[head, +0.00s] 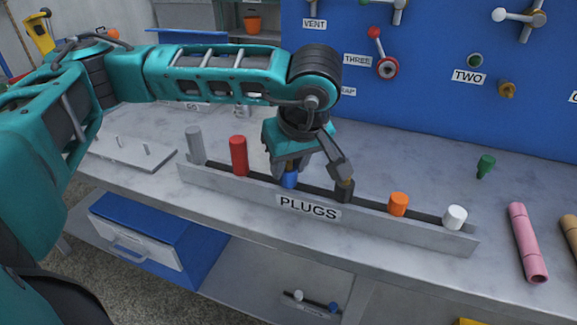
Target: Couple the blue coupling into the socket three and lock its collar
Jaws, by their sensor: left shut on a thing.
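My left gripper (291,168) points down at the plug rack, at the blue coupling (289,181). It is shut on the blue piece, with a brass-coloured part just above it. The lower end of the blue piece is hidden behind the rack's front wall. One dark gripper part reaches right, close to a black plug (345,191); I cannot tell if they touch. Socket three (387,67), a red-ringed fitting with a red-knobbed lever, is on the blue panel beside the THREE label (357,60). My right gripper is not in view.
The rack (400,222), labelled PLUGS, also holds grey, red, orange and white plugs. A green plug (485,166) and a pink cylinder (527,243) are on the bench at right. Fitting TWO (475,60) is on the panel (430,100). The bench between rack and panel is mostly clear.

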